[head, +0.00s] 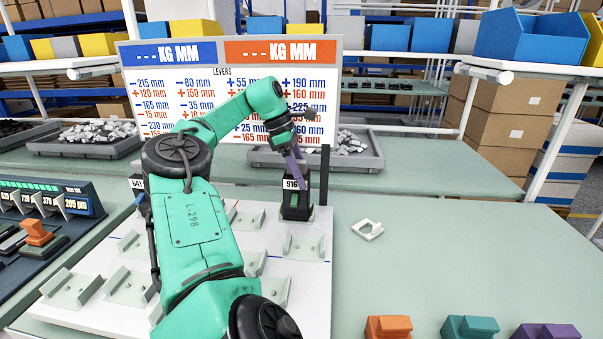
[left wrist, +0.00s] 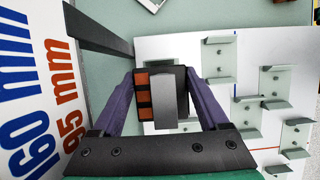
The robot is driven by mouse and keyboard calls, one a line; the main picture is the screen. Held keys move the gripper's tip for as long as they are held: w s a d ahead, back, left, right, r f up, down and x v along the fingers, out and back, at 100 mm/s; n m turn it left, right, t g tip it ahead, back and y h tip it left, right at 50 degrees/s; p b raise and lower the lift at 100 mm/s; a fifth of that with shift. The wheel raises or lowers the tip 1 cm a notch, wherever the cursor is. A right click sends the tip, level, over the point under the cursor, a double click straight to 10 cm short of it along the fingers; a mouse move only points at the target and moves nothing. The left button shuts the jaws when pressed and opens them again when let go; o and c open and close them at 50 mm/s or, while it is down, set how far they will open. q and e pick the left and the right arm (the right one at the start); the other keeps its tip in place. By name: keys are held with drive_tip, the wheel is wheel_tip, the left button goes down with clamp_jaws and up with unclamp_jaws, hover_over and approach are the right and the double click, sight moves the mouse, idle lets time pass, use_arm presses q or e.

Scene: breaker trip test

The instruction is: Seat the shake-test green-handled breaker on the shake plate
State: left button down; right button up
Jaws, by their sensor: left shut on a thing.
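My left gripper (head: 298,178) has purple fingers and is shut on a dark breaker (head: 296,207) labelled 916. The breaker is upright at the far right of a white plate (head: 318,270) with several grey-green brackets. I cannot tell whether it touches the plate or sits in a bracket. In the left wrist view the gripper (left wrist: 160,88) has a finger on each side of the breaker (left wrist: 143,95), which shows orange-brown parts and a grey block on top. My right gripper is not in view.
A dark post (head: 325,175) stands just right of the breaker. Orange (head: 388,327), teal (head: 469,328) and purple (head: 545,331) blocks are at the front right. A lever-value sign (head: 320,75) stands behind. The bench at right is mostly clear.

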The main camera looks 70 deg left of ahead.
use_arm(q)
unclamp_jaws()
drive_tip(key=shift+d+f, duration=0.1)
drive_tip(key=shift+s+r, duration=0.1)
drive_tip(key=shift+r, duration=0.25)
drive_tip(key=p+v, duration=0.5)
drive_tip(key=v, duration=0.9)
drive_tip(key=shift+p, duration=0.35)
